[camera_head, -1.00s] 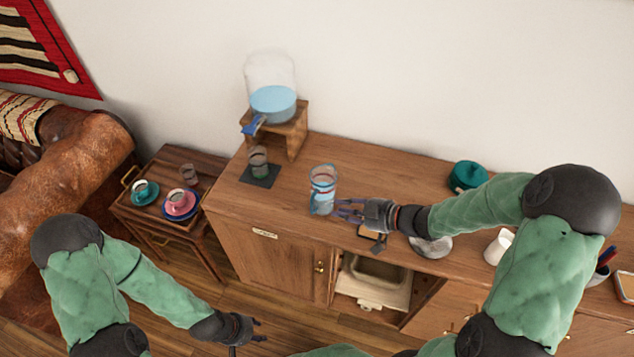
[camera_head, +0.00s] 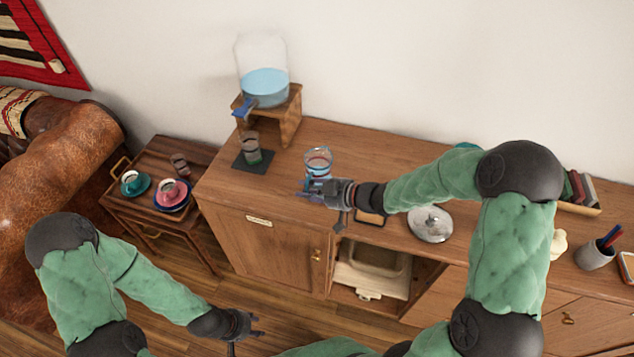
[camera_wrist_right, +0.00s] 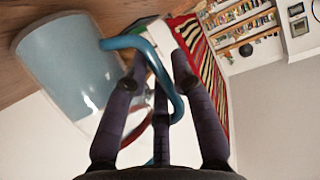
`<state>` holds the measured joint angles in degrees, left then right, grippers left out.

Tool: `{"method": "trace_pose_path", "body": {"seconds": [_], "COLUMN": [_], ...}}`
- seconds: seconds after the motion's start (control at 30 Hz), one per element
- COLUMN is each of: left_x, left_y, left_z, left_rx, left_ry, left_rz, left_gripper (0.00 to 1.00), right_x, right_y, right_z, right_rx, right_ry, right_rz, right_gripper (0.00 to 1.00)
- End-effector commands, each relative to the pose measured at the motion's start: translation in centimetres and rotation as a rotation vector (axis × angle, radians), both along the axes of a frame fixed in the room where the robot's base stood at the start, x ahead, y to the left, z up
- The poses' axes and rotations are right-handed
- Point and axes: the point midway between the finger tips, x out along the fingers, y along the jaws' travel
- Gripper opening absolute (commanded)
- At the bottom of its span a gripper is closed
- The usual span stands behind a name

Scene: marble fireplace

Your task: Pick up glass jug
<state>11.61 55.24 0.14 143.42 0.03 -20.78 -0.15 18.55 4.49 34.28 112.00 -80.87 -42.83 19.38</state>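The glass jug (camera_head: 318,158) stands on the wooden cabinet top, clear with red and blue bands and a blue handle. My right gripper (camera_head: 306,186) is at its near side in the head view, hiding the lower part. In the right wrist view the blue handle (camera_wrist_right: 150,48) loops among the fingers of my right gripper (camera_wrist_right: 161,65). The fingers are spread apart; I see no firm closure on the handle. My left gripper (camera_head: 258,326) is open and empty, low over the floor, away from the jug.
A water dispenser (camera_head: 265,88) on a wooden stand and a glass (camera_head: 251,148) on a dark mat (camera_head: 241,162) are left of the jug. A round metal lid (camera_head: 430,224) lies to the right.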

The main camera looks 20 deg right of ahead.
Motion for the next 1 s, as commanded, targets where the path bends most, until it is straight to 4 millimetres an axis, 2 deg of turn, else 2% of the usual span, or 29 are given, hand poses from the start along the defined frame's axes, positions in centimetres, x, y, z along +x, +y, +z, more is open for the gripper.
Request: {"method": "trace_pose_path", "body": {"seconds": [0.17, 0.2, 0.27, 0.3, 0.77, 0.87, 1.0], "left_x": [0.0, 0.0, 0.0, 0.0, 0.0, 0.0, 0.0], "left_y": [0.0, 0.0, 0.0, 0.0, 0.0, 0.0, 0.0], "left_z": [0.1, 0.1, 0.1, 0.1, 0.4, 1.0, 2.5], "left_rx": [0.000, 0.000, 0.000, 0.000, 0.000, 0.000, 0.000], "left_ry": [0.000, 0.000, 0.000, 0.000, 0.000, 0.000, 0.000], "left_rz": [0.000, 0.000, 0.000, 0.000, 0.000, 0.000, 0.000], "left_gripper": [0.40, 0.40, 0.40, 0.40, 0.40, 0.40, 0.40], "right_x": [0.0, 0.0, 0.0, 0.0, 0.1, 0.1, 0.1], "right_y": [0.0, 0.0, 0.0, 0.0, 0.0, 0.0, 0.0], "right_z": [0.0, 0.0, 0.1, 0.1, 0.6, 1.5, 3.8], "right_rx": [0.001, 0.001, 0.001, 0.001, 0.001, 0.001, 0.000], "right_ry": [0.001, 0.001, 0.001, 0.001, -0.004, -0.004, -0.006], "right_rz": [0.000, 0.000, 0.000, 0.000, 0.000, 0.000, 0.000], "right_gripper": [0.25, 0.22, 0.05, 0.00, 0.00, 0.00, 0.00]}}
